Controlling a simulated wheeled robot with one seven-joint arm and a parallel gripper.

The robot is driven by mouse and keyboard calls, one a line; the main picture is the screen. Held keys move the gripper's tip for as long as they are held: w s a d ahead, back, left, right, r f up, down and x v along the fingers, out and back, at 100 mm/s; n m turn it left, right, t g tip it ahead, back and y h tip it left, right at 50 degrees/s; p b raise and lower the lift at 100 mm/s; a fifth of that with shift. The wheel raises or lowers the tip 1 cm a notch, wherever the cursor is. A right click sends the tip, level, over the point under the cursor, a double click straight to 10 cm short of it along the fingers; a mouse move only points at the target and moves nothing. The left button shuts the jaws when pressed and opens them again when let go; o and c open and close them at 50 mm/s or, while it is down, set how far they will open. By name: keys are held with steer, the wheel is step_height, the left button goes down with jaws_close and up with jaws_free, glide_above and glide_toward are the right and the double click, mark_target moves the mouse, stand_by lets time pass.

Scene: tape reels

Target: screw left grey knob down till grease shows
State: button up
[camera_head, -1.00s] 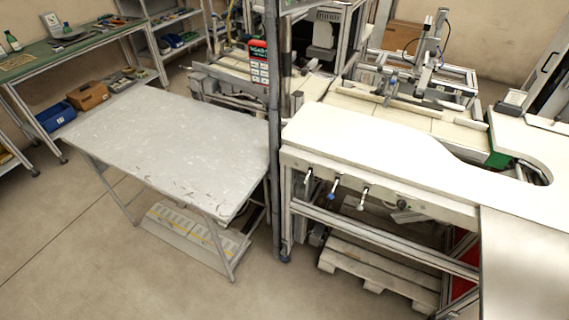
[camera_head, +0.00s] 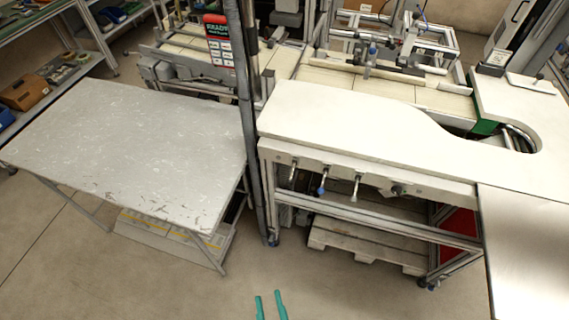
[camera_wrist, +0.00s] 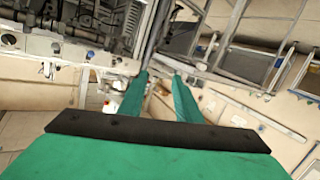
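No part is plainly a grey knob with grease. Along the front edge of the white worktop (camera_head: 340,115) hang several small handles: a pale one at the left (camera_head: 293,171), one with a blue end (camera_head: 322,181), another pale one (camera_head: 356,186) and a dark round knob (camera_head: 397,190). Which is the task's left grey knob, I cannot tell. My gripper (camera_head: 270,305) shows as two teal fingertips at the bottom of the head view, well in front of the worktop. In the wrist view, my gripper (camera_wrist: 162,80) is open and empty, with a gap between the fingers.
A grey scratched table (camera_head: 130,140) stands at the left. A dark upright post (camera_head: 250,120) divides it from the white worktop. A wooden pallet (camera_head: 365,245) lies under the worktop frame. Conveyor machinery (camera_head: 390,60) stands behind. The floor in front is clear.

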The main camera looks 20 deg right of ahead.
steer(key=w+d+f+n+t+h, duration=0.1)
steer(key=w+d+f+n, duration=0.15)
steer(key=w, duration=0.45)
steer(key=w+d+f+n+t+h, duration=0.1)
steer(key=w+d+f, duration=0.2)
steer(key=w, duration=0.3)
steer(key=w+d+r+n, duration=0.1)
steer(key=w+d, duration=0.3)
steer(key=w, duration=0.5)
steer(key=w+d+r+n+t+h, duration=0.1)
steer(key=w+d, duration=0.3)
steer(key=w, duration=0.5)
steer(key=w+d+r+n+h, duration=0.1)
steer(key=w+d, duration=0.3)
steer(key=w, duration=0.5)
steer(key=shift+d+r+t, duration=0.3)
steer(key=shift+d+r, duration=0.05)
steer(key=shift+r, duration=0.25)
steer(key=shift+s+n, duration=0.1)
steer(key=shift+n, duration=0.15)
steer(key=shift+d, duration=0.15)
steer(key=c, duration=0.8)
